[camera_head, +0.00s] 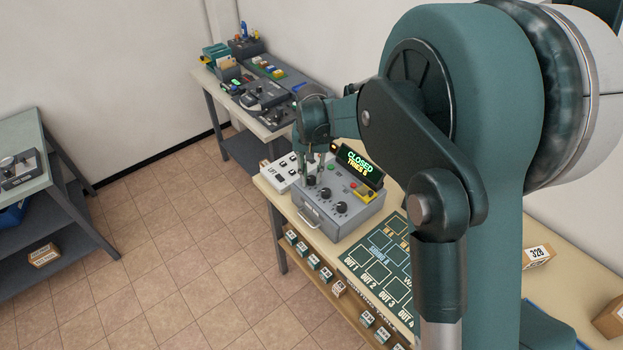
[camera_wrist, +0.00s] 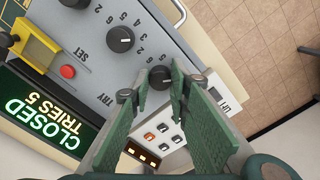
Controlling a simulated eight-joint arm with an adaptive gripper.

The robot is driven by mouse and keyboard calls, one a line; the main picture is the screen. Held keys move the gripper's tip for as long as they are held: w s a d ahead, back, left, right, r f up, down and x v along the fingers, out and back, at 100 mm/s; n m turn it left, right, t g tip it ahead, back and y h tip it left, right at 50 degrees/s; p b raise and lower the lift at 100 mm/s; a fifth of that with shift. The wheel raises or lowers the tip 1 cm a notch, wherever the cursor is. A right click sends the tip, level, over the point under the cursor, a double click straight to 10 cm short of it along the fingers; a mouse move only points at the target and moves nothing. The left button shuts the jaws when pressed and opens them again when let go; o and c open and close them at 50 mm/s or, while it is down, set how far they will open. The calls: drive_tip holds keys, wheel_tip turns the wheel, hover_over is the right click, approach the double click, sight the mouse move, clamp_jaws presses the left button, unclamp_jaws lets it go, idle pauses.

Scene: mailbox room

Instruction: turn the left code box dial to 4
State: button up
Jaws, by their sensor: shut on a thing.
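The grey code box (camera_head: 338,217) stands on the long bench with three black dials in a row on its top. The left dial (camera_wrist: 160,77) is between my gripper's green fingers in the wrist view. My gripper (camera_head: 313,172) is shut on this dial, and its fingers hide part of it. The numbers by the left dial are partly covered, so its setting cannot be read. The middle dial (camera_head: 325,193) and the right dial (camera_head: 341,207) are free. The box's display (camera_head: 358,163) reads "CLOSED" and "TRIES 5".
A red button (camera_wrist: 68,71) and a yellow part (camera_wrist: 36,45) are on the box top. A white switch panel (camera_head: 283,172) stands close beside the left dial. A green sorting mat (camera_head: 380,262) lies on the bench to the right.

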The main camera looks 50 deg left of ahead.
sight(312, 178)
drive_tip(key=n+b, duration=0.2)
drive_tip(key=n, duration=0.4)
drive_tip(key=shift+n, duration=0.3)
idle(0.3)
drive_tip(key=o, duration=0.9)
drive_tip(key=shift+r, duration=0.1)
wheel_tip(312, 178, up, 12)
idle(0.4)
drive_tip(key=shift+w+d, duration=0.1)
idle(0.4)
